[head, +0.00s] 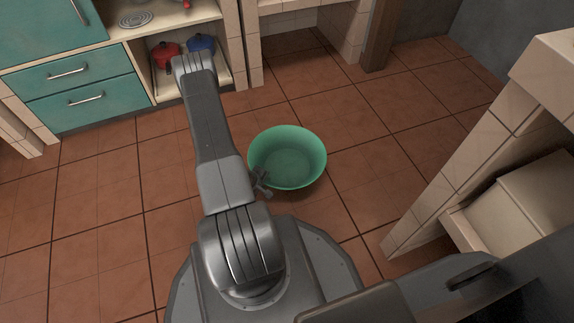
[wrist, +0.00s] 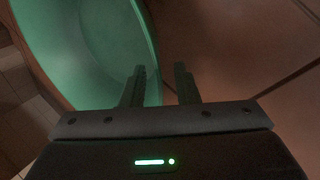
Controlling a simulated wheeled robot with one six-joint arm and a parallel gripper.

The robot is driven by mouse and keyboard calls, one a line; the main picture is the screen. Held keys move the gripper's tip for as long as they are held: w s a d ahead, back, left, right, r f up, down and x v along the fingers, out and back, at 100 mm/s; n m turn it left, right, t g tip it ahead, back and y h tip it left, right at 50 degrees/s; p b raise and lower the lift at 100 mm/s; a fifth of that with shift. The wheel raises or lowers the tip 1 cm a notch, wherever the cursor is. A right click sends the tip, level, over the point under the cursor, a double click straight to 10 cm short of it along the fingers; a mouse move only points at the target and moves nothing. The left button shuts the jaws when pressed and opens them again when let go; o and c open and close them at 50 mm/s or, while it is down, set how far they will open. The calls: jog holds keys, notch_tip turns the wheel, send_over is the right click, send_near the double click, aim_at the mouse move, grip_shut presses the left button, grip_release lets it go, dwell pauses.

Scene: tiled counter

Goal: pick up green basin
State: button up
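The green basin (head: 290,160) is a wide round bowl standing upright on the tiled floor, in the middle of the head view. My gripper (head: 262,184) is at its near left side, partly hidden by my arm. In the wrist view the basin (wrist: 85,45) fills the upper left. My gripper (wrist: 160,70) is open there, one finger over the basin's green side and the other over bare floor. The basin's edge shows between the fingertips. I cannot tell whether either finger touches it.
Teal drawers (head: 84,98) stand at the back left. An open shelf beside them holds a red pot (head: 166,55) and a blue pot (head: 201,45). A tiled counter (head: 480,135) stands at right. Floor around the basin is clear.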

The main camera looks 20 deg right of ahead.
aim_at(268, 182)
jog(key=shift+b+x, duration=1.25)
jog(key=shift+x, duration=1.25)
jog(key=shift+w+d, duration=0.1)
grip_shut()
